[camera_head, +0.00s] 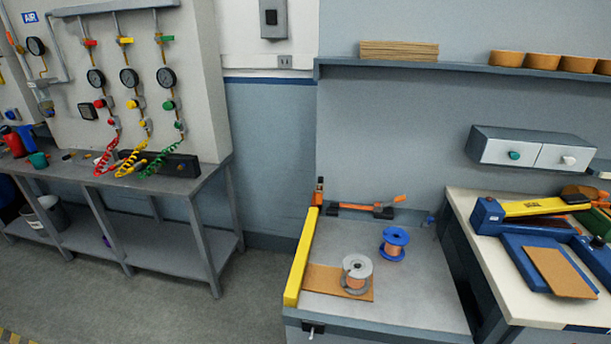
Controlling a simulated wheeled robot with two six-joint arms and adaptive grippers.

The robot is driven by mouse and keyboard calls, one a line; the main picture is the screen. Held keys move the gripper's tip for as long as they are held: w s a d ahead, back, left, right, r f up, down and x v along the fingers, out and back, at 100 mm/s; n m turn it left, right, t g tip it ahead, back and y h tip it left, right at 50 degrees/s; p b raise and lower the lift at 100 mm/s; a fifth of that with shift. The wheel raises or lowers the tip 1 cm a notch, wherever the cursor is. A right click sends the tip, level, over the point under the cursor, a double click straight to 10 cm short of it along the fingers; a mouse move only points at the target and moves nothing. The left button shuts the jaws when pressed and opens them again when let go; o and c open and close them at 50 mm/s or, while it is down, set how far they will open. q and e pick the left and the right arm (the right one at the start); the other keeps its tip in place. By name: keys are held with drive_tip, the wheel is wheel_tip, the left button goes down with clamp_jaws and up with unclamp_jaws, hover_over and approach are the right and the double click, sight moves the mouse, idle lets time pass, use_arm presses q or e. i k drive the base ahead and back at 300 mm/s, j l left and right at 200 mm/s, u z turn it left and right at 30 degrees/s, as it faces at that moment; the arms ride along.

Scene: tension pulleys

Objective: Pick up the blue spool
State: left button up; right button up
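The blue spool (394,244) stands upright on the grey workbench (425,290), toward its back and right of centre. It has blue flanges and copper-coloured wire wound between them. A second spool, grey (357,273) with similar copper wire, stands in front and to the left of it, on a brown board (323,281). The two spools are apart. Neither of my grippers shows in the head view.
A yellow bar (301,258) runs along the bench's left edge. An orange-handled clamp (368,208) lies at the back. To the right, a white-topped table (540,309) holds a blue device (548,240). Bare bench surface surrounds the blue spool.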

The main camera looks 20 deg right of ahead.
sight(394, 244)
drive_tip(key=z, duration=1.3)
